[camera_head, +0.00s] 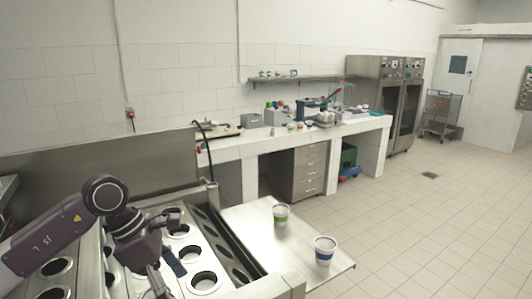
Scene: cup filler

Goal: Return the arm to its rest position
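My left arm comes in from the left, and its gripper (167,274) hangs over the metal filler top. Its two fingers look spread apart, with nothing seen between them. My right gripper is not in view.
A tiled counter (262,141) with lab items runs along the wall. The tiled floor (430,215) at right is clear.

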